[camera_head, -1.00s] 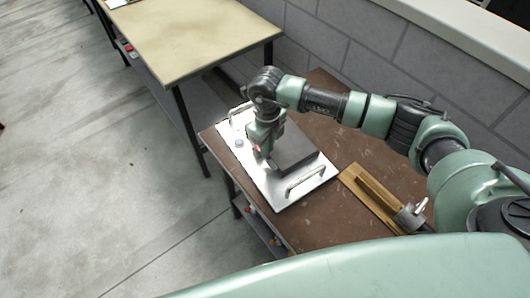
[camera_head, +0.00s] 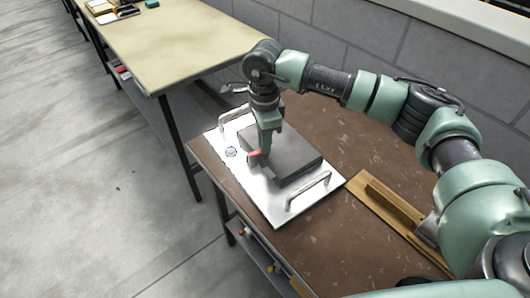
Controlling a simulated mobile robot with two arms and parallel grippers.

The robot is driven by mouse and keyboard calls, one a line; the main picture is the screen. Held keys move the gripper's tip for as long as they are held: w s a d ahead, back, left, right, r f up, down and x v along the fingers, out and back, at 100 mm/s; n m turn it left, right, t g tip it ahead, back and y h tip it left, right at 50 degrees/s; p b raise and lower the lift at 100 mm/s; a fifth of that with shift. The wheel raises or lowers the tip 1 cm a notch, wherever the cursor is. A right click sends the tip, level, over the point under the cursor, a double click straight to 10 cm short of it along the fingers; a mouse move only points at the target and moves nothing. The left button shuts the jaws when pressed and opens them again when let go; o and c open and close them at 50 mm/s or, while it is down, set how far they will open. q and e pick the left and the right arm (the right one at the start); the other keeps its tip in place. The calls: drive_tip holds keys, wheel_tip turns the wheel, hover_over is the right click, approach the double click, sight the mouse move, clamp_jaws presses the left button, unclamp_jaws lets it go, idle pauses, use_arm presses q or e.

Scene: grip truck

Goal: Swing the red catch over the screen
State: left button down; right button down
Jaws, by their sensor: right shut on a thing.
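The block lies on a white plate (camera_head: 268,207) with two metal handles. The fingers and my wrist hide part of the catch and the block's far left part. My left gripper is not in view.
The plate lies on a brown table (camera_head: 335,238). A wooden piece with a raised strip (camera_head: 385,205) lies to its right. A small bluish knob (camera_head: 231,151) is on the plate's left. A beige table (camera_head: 175,45) stands behind, beside a grey block wall (camera_head: 380,45).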

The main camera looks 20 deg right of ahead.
drive_tip(key=shift+w+a+n+b, duration=0.1)
drive_tip(key=shift+w+n+b, duration=0.2)
drive_tip(key=shift+n+b, duration=0.5)
drive_tip(key=shift+w+n+b, duration=0.3)
drive_tip(key=shift+n+b, duration=0.25)
drive_tip(key=shift+n, duration=0.35)
drive_tip(key=shift+r, duration=0.1)
drive_tip(key=c, duration=1.4)
unclamp_jaws()
drive_tip(key=shift+c, duration=0.2)
wheel_tip(320, 180, up, 8)
drive_tip(key=shift+b, duration=0.45)
